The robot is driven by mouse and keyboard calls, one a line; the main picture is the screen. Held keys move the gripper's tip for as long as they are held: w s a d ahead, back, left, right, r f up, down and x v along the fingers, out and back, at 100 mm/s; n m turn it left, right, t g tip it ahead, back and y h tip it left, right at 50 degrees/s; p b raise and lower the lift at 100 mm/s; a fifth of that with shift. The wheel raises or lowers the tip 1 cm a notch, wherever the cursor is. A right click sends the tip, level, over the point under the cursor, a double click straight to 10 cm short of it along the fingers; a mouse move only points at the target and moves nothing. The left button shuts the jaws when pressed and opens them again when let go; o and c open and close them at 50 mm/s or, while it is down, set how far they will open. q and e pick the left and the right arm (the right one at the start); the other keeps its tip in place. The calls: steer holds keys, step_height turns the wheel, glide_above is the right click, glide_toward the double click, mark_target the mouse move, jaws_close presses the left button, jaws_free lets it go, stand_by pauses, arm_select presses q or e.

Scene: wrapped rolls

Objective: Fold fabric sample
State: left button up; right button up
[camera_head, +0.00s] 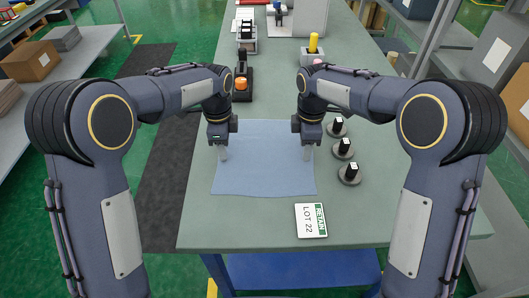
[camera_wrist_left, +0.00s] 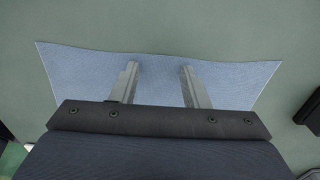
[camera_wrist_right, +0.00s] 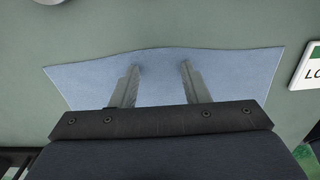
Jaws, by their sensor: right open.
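A light blue fabric sample (camera_head: 264,170) lies flat and unfolded on the grey-green table, with slightly wavy edges. My left gripper (camera_head: 222,154) is over the left part of the fabric. In the left wrist view its two fingers (camera_wrist_left: 158,85) are spread apart with only fabric below them. My right gripper (camera_head: 308,153) is over the right edge of the fabric. In the right wrist view its fingers (camera_wrist_right: 158,85) are spread apart, also with only fabric below. I cannot tell whether the fingertips touch the fabric.
A white LOT 22 card (camera_head: 311,220) lies near the front of the table (camera_head: 230,225). Three dark round weights with black handles (camera_head: 349,173) stand right of the fabric. A tape dispenser with an orange roll (camera_head: 241,84) and a yellow-topped object (camera_head: 313,45) stand farther back.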

arm_select(q)
jaws_close()
arm_select(e)
jaws_close()
arm_select(q)
steer(key=shift+r, duration=0.1)
